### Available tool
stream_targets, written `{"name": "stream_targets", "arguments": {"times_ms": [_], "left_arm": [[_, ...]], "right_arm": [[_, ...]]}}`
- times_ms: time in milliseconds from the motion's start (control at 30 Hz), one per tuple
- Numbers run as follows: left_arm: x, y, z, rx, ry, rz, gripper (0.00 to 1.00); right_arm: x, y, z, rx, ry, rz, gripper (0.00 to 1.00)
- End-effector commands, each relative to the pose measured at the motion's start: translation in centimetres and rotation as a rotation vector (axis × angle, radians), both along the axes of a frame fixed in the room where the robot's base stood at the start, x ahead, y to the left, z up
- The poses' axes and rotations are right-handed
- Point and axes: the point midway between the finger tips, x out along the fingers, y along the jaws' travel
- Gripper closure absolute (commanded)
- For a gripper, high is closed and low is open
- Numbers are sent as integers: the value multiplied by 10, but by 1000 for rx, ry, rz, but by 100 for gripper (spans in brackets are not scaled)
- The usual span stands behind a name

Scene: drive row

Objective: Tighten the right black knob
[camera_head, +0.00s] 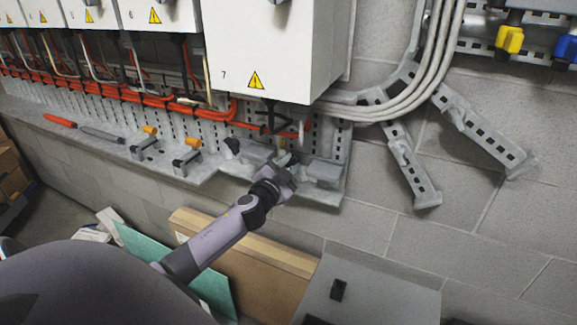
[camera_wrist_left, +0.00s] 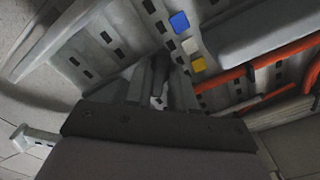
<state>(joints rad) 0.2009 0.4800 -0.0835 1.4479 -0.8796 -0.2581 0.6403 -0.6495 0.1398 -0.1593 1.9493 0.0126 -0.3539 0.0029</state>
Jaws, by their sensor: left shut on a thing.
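My left gripper (camera_head: 284,166) reaches up from below to the grey shelf (camera_head: 215,172) under cabinet 7. It is shut at a spot between two grey blocks, where the right black knob sits. The jaws hide most of the knob, so how far it is turned cannot be told. Another black knob (camera_head: 232,145) shows to the left, beside the left grey block (camera_head: 254,152). In the left wrist view, my left gripper's fingers (camera_wrist_left: 160,85) are close together with a narrow dark thing between them. My right gripper is in neither view.
White cabinet 7 (camera_head: 265,45) hangs just above the gripper. A right grey block (camera_head: 322,172) is close beside it. Orange-handled clamps (camera_head: 187,157) and a red-handled tool (camera_head: 60,121) lie left on the shelf. Cardboard (camera_head: 270,280) leans below.

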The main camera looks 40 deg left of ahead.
Motion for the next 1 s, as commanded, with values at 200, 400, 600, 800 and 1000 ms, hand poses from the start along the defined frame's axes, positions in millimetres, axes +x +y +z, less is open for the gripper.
{"name": "stream_targets", "arguments": {"times_ms": [200,400,600,800,1000], "left_arm": [[0,0,0,95,23,0,100],[0,0,0,252,61,0,100],[0,0,0,437,105,0,100],[0,0,1,622,150,0,100],[0,0,1,807,194,0,100]], "right_arm": [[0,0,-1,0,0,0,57],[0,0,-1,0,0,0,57],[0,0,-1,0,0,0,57],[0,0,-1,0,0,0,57],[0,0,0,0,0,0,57]]}}
